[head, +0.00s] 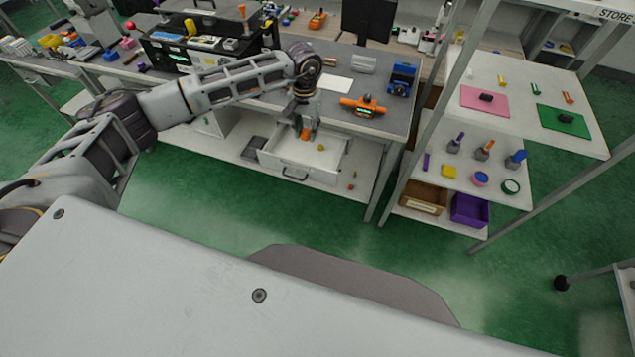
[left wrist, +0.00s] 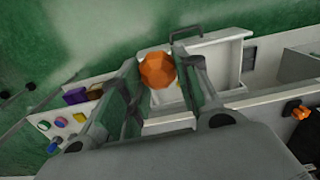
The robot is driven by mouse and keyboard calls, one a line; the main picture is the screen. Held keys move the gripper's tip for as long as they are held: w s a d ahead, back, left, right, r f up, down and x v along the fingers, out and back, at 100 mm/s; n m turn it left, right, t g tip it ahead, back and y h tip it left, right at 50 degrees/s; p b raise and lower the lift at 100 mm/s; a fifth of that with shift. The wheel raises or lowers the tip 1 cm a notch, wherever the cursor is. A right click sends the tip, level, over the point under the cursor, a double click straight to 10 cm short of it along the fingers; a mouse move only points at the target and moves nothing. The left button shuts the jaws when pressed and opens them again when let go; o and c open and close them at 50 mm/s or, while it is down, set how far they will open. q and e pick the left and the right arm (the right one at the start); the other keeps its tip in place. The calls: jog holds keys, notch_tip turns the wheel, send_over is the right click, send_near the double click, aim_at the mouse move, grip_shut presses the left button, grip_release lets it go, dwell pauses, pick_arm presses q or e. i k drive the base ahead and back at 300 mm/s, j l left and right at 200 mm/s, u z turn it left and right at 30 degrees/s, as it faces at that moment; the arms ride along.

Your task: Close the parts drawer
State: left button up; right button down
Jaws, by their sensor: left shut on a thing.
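The parts drawer (head: 275,160) is a white open box under the workbench, pulled out, with a dark handle (head: 295,176) on its front. In the left wrist view the drawer (left wrist: 225,60) shows beyond my fingers, its handle (left wrist: 187,33) at the top. My left gripper (head: 304,127) is over the drawer, shut on an orange faceted piece (left wrist: 157,70). The piece also shows below the gripper in the head view (head: 305,134); I cannot tell whether it touches the drawer. A small yellow piece (head: 320,147) lies inside the drawer. My right gripper is not in view.
The workbench top (head: 345,118) lies above the drawer, with an orange tool (head: 363,106) and a blue device (head: 401,79) on it. A shelf rack with a brown bin (head: 423,198) and a purple bin (head: 470,210) stands at right. Green floor in front of the drawer is clear.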

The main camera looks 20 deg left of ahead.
aim_at(284, 153)
jog(key=i+j, duration=0.1)
jog(key=j, duration=0.15)
jog(key=i+j+z, duration=0.15)
jog(key=j+z, duration=0.15)
jog(key=j, duration=0.8)
jog(key=j+z, duration=0.1)
jog(key=j, duration=0.4)
jog(key=k+j+z, duration=0.1)
jog(key=j, duration=0.35)
jog(key=k+j+z, duration=0.1)
jog(key=j, duration=0.35)
jog(key=k+j+z, duration=0.15)
jog(key=j, duration=0.3)
